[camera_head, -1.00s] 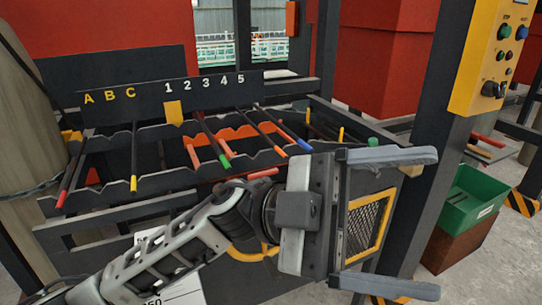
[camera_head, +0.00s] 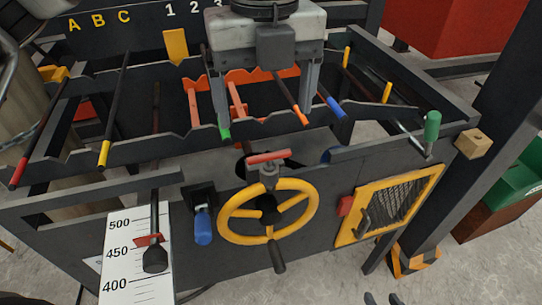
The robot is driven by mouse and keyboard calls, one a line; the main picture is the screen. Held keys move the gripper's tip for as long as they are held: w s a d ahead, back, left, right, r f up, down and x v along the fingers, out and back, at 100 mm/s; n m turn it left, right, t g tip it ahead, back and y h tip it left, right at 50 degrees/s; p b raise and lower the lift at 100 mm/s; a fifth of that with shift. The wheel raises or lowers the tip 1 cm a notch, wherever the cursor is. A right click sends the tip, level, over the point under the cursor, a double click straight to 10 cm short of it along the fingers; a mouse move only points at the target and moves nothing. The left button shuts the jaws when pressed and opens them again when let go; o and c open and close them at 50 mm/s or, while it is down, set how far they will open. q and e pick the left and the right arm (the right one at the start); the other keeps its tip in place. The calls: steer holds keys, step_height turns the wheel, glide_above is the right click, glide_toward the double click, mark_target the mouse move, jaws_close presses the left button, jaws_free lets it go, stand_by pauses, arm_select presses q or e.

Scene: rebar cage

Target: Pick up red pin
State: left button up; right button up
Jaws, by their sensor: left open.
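A short red bar on a grey fitting, which looks like the red pin (camera_head: 268,157), sits just above the yellow handwheel on the machine's front. My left gripper (camera_head: 266,102) hangs at the top middle over the rod rack, its fingers pointing down and spread apart. It is open, with no object held between its fingers. The red bar is lower in the picture than the fingertips and apart from them. Two small dark tips at the bottom edge look like my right gripper (camera_head: 382,299); most of it is out of frame.
The yellow handwheel (camera_head: 268,211), a blue handle (camera_head: 203,226) and a scale plate (camera_head: 136,255) are on the front. Rods with coloured tips lie in the notched rack (camera_head: 150,150). A green handle (camera_head: 432,128) and a wooden block (camera_head: 473,143) are at right.

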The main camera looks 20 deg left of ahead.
mark_target(268, 163)
arm_select(q)
step_height(268, 163, down, 12)
steer(key=shift+w+r+p, duration=0.1)
steer(key=shift+r+p, duration=0.15)
steer(key=shift+p, duration=0.35)
steer(key=c, duration=1.1)
